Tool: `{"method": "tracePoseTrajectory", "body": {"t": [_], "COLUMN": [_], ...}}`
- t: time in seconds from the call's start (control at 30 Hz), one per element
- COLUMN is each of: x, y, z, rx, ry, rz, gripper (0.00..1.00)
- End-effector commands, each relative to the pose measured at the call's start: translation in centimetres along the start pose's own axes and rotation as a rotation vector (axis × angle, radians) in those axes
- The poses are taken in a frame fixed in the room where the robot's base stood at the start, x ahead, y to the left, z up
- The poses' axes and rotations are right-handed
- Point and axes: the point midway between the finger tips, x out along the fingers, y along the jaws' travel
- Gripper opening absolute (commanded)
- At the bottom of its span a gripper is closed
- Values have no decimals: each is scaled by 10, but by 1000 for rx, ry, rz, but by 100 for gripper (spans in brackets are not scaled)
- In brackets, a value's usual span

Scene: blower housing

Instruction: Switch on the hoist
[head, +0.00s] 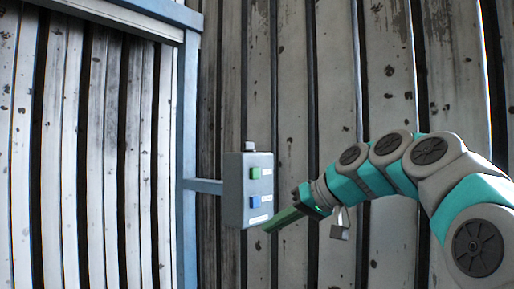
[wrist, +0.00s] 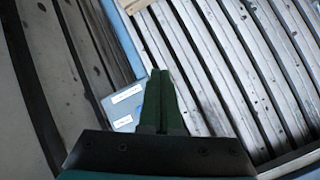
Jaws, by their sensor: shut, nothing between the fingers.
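A grey control box (head: 237,190) is mounted on a blue arm from the blue frame, near the middle of the head view. Its face has a green button (head: 254,173) above a blue button (head: 254,202), each with a white label beside it. The task's hoist itself cannot be made out. My gripper (head: 267,228) is shut and empty, its green fingertips close to the lower right corner of the box. I cannot tell if they touch it.
A blue upright post (head: 187,130) with a horizontal bracket (head: 203,186) stands left of the box. Worn corrugated wall panels (head: 290,80) fill the background. A small grey block (head: 340,226) hangs below my wrist.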

Motion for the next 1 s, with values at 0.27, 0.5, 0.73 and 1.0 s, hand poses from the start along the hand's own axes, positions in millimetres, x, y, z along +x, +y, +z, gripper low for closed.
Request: {"method": "tracePoseTrajectory", "body": {"t": [0.27,0.5,0.73,1.0], "x": [-44,-86,-112,-119], "y": [0,-1,-9,-15], "z": [-98,-142,-154,-153], "rx": [-166,-348,-509,-579], "ry": [255,444,562,598], "rz": [-90,-102,-73,-57], "gripper": [0,0,0,0]}}
